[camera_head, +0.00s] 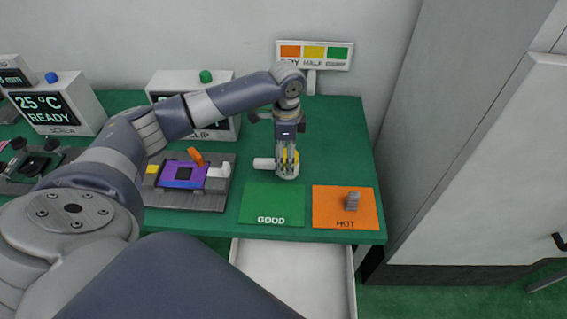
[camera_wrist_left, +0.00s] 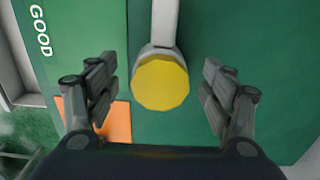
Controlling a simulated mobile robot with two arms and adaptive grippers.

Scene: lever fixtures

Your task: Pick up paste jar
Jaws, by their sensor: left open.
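A round yellow lid or top (camera_wrist_left: 160,82), which I take to be the paste jar, sits centred between the fingers in the left wrist view. A white bar (camera_wrist_left: 165,22) runs from its pale body. In the head view the yellow part (camera_head: 288,158) is partly hidden by my left gripper (camera_head: 287,150), and the white bar (camera_head: 263,163) points left. My left gripper, also in the left wrist view (camera_wrist_left: 160,92), is open and pointing down, with one finger on each side of the lid and gaps between. My right gripper is not in view.
A green GOOD mat (camera_head: 272,204) and an orange HOT mat (camera_head: 333,220) with a grey block (camera_head: 352,201) lie at the front edge. A purple fixture with an orange lever (camera_head: 196,156) is left. A sign (camera_head: 314,55) stands behind. An open drawer (camera_head: 295,270) is below.

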